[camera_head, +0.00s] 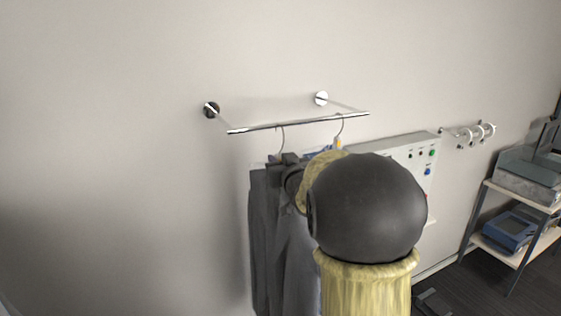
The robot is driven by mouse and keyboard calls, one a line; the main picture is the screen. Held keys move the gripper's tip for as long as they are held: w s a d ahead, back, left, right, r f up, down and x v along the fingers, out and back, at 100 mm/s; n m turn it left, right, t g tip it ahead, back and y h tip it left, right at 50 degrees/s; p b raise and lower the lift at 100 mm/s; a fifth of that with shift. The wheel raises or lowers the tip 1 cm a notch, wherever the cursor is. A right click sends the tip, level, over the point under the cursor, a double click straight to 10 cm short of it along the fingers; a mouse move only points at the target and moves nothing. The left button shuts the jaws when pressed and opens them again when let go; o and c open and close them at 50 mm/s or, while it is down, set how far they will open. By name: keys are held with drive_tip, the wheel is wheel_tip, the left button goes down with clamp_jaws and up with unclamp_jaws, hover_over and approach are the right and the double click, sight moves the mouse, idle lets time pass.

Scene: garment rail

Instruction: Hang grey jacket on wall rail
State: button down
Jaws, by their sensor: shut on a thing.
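The wall rail (300,122) is a chrome bar held out from the wall by two round mounts. The grey jacket (266,235) hangs upright below the rail's left half. Its thin wire hook (281,140) rises to the bar; I cannot tell whether it rests on it or is just in front. My dark gripper (290,160) is at the top of the jacket, just below the hook, and is shut on it. My yellow and black arm hides the jacket's right side and most of the gripper.
A second hook (340,126) is at the rail's right part, its garment mostly hidden by my arm. A grey control panel (415,160) stands behind to the right. Wall hooks (475,134) and a shelf (532,196) with bins are further right. The wall left of the rail is clear.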

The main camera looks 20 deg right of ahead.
drive_tip(key=shift+w+r, duration=0.1)
drive_tip(key=shift+r, duration=0.1)
drive_tip(key=shift+w+r, duration=0.2)
drive_tip(key=shift+w, duration=0.5)
drive_tip(key=shift+w+r, duration=0.1)
drive_tip(key=shift+w, duration=0.25)
drive_tip(key=shift+w+a+r+p, duration=0.1)
drive_tip(key=shift+w+r+p, duration=0.1)
drive_tip(key=shift+w+p, duration=0.35)
drive_tip(key=shift+w, duration=0.2)
drive_tip(key=shift+w, duration=0.25)
drive_tip(key=shift+w, duration=0.5)
drive_tip(key=shift+w, duration=0.35)
drive_tip(key=shift+w, duration=0.7)
